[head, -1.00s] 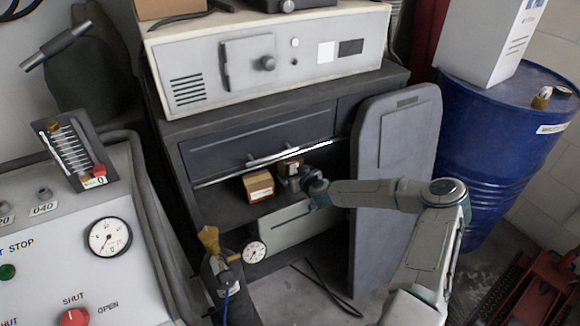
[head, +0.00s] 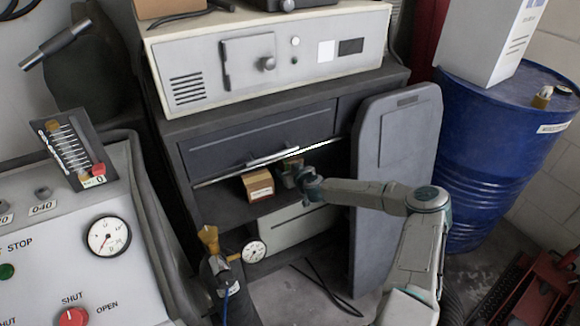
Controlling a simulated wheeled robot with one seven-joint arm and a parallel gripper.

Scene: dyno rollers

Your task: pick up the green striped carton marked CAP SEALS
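My gripper (head: 290,176) reaches into the open shelf of the dark cabinet from the right. Its fingers are small and partly hidden, so I cannot tell whether they are open or shut. A small greenish shape shows at the fingers, but I cannot separate a carton from the gripper there. No green stripes or CAP SEALS lettering can be read. A brown carton (head: 258,185) with a pale label stands on the shelf just left of my gripper.
The cabinet's drawer front (head: 255,140) and a bright rail (head: 265,160) lie just above my gripper. A grey panel (head: 395,180) leans at the right, close to my arm. A gauge (head: 254,252) and a brass-topped cylinder (head: 215,260) stand in front, lower left.

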